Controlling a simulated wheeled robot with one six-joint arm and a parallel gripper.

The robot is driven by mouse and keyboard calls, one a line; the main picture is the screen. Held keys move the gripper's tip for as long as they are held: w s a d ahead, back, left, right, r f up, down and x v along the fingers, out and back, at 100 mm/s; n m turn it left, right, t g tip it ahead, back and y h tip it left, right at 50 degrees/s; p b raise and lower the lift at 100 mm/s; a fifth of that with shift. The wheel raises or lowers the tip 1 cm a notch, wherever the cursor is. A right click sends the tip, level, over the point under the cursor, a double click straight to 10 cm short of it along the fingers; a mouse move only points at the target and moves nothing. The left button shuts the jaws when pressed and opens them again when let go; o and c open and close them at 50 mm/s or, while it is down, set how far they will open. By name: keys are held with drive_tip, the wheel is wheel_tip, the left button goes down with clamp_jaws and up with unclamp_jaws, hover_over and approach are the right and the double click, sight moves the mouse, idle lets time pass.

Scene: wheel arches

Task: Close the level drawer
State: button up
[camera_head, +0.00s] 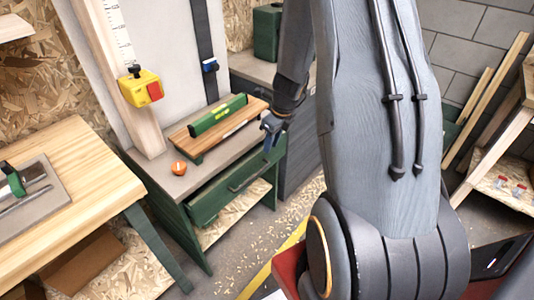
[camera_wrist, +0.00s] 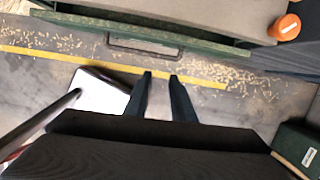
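The level drawer is in the green workbench; its green front (camera_head: 228,190) faces the aisle and has a dark bar handle (camera_head: 249,177). The front stands a little out from the benchtop edge, so the drawer looks partly open. In the wrist view the drawer front (camera_wrist: 205,46) runs across the top, with the handle (camera_wrist: 146,48) just beyond my fingertips. My gripper (camera_wrist: 160,75) is open with nothing between its two fingers. In the head view my gripper (camera_head: 271,126) is by the bench's right end, partly hidden by my arm; contact cannot be told.
On the grey benchtop (camera_head: 205,168) are a green spirit level (camera_head: 218,115) on a wooden board (camera_head: 190,145) and an orange round item (camera_head: 179,168). A wooden table (camera_head: 90,165) stands left. The shavings-strewn floor with a yellow line (camera_head: 262,278) is open in front.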

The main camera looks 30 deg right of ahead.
sight(258, 172)
drive_tip(key=shift+o, duration=0.3)
wheel_tip(258, 172, down, 6)
drive_tip(key=w+a+n+b, duration=0.1)
drive_tip(key=a+n+b, duration=0.1)
drive_tip(key=n+b, duration=0.8)
drive_tip(key=n, duration=0.4)
drive_tip(key=shift+w+a, duration=0.3)
drive_tip(key=shift+w, duration=0.1)
drive_tip(key=shift+w+a+f+n+g+b, duration=0.2)
drive_tip(key=shift+f+n+b, duration=0.3)
drive_tip(key=shift+f, duration=0.9)
drive_tip(key=shift+w+a+f+n+b, duration=0.1)
drive_tip(key=shift+w+f+n+b, duration=0.15)
drive_tip(key=shift+f+n, duration=0.75)
drive_tip(key=shift+w+a+f+n+g+b, duration=0.15)
drive_tip(key=shift+w+f+n+b, duration=0.2)
drive_tip(key=shift+f, duration=1.4)
drive_tip(key=shift+s, duration=0.1)
clamp_jaws()
